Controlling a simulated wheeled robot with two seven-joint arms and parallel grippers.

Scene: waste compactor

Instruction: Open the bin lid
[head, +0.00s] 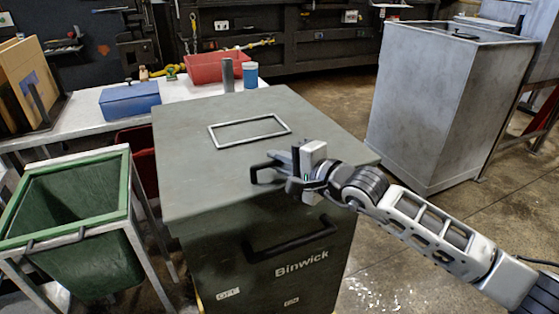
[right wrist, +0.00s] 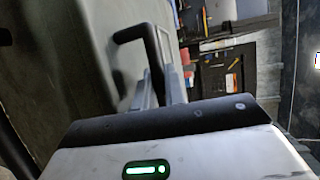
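The bin (head: 270,250) is a dark grey-green box marked "Binwick". Its flat lid (head: 210,130) lies down on top, with a pale rectangular frame on it. A black lid handle (head: 262,174) stands near the front edge and also shows in the right wrist view (right wrist: 150,45). My right gripper (head: 298,168) is at the right part of this handle and hides some of it. In the right wrist view its fingers (right wrist: 163,85) are close around or beside the handle's end; whether they clamp it cannot be seen. My left gripper is out of view.
A second black handle (head: 290,240) is on the bin's front. A green open bin (head: 85,240) in a metal frame stands left. A bench (head: 85,122) behind carries a blue box (head: 130,102) and red tray (head: 217,67). A tall grey metal container (head: 440,105) stands right, with floor between.

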